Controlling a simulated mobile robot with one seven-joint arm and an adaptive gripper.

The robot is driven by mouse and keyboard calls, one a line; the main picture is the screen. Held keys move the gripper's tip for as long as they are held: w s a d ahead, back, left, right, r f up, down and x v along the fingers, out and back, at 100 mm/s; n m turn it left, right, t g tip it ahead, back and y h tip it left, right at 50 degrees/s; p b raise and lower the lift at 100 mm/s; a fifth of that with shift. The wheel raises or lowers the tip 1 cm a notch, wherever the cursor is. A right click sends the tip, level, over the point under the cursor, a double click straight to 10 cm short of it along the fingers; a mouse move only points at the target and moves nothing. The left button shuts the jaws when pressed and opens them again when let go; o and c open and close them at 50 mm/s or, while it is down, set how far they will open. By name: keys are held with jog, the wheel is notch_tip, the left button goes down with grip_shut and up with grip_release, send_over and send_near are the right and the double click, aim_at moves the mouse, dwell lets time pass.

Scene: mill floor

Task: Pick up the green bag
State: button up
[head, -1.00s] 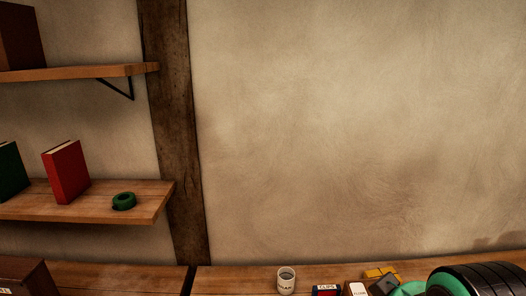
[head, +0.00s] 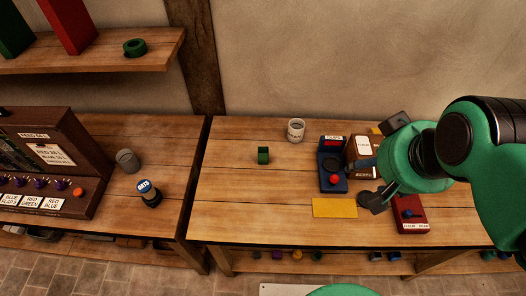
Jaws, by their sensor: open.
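A small dark-green block-like thing (head: 263,155), which looks like the green bag, sits on the wooden table left of its middle in the head view. My gripper (head: 380,160) is over the right part of the table, to the right of the green thing and well apart from it. Its dark fingers are spread open, with nothing seen between them. It partly covers the things behind it.
A blue device (head: 332,164), a brown box (head: 361,150), a yellow sheet (head: 335,207) and a red box (head: 410,213) lie near my gripper. The table's left part is clear.

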jog(key=shift+c, duration=0.5)
jog(key=shift+w, duration=0.15)
jog(key=w+a+f+g, duration=0.1)
jog(key=w+a+f, duration=0.15)
jog(key=w, duration=0.45)
jog(key=w+a+f+g, duration=0.1)
jog(key=w+a, duration=0.3)
jog(key=w, duration=0.2)
jog(key=w+a+f+g, duration=0.1)
jog(key=w+a+f, duration=0.15)
jog(key=w, duration=0.45)
jog(key=w+a+f+g, duration=0.1)
jog(key=w+a+f, duration=0.5)
jog(key=f, duration=0.4)
jog(key=w+a+f+g, duration=0.1)
jog(key=w+a+f, duration=0.6)
jog(key=a+f, duration=0.2)
notch_tip(320, 180, down, 2)
jog(key=shift+f+n+g, duration=0.15)
jog(key=shift+n+g, duration=0.15)
